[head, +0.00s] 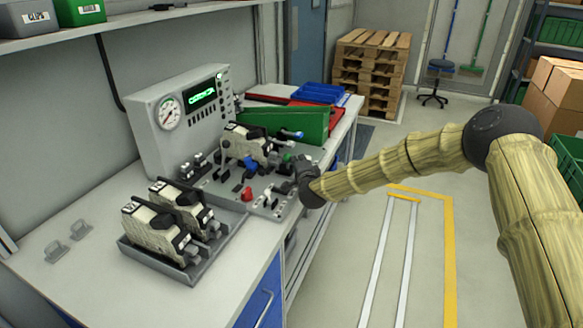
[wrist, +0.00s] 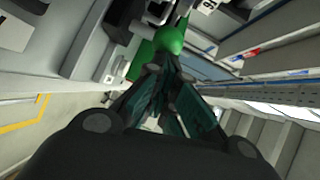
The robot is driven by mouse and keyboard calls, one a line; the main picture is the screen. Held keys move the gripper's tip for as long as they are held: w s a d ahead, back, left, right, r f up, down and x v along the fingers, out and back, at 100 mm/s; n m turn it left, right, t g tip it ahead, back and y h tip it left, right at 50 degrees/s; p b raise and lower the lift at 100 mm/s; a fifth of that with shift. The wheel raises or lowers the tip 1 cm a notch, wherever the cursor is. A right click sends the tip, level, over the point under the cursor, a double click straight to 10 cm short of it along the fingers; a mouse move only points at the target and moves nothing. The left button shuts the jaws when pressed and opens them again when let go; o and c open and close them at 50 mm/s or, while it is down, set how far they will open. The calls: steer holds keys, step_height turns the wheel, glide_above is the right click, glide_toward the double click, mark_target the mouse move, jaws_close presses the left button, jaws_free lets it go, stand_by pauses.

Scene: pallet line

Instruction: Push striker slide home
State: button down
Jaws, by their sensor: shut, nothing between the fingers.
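In the head view a fixture plate (head: 222,184) in front of the grey gauge console carries a cream-and-black unit (head: 246,146) and small blue, green and red handles. I cannot tell for certain which part is the striker slide. My gripper (head: 294,163) is at the plate's right side, by a small green knob (head: 286,157). In the wrist view my gripper (wrist: 166,72) has its dark fingers shut and empty, their tips right at the rounded green knob (wrist: 170,38). I cannot tell whether they touch it. My wrist and fingers hide part of the fixture.
The grey console (head: 180,118) with a dial and green display stands behind the plate. A tray (head: 183,262) with two similar units sits at front left. A green bin (head: 290,124) and a blue tray (head: 318,93) lie farther back. The floor right of the bench is clear.

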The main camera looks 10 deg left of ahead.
stand_by(0.3)
steer(key=shift+r, duration=0.1)
steer(key=w+d+b+v, duration=0.1)
steer(key=d+b+v, duration=0.1)
steer(key=v, duration=1.1)
steer(key=shift+d+b, duration=0.3)
steer(key=shift+w, duration=0.1)
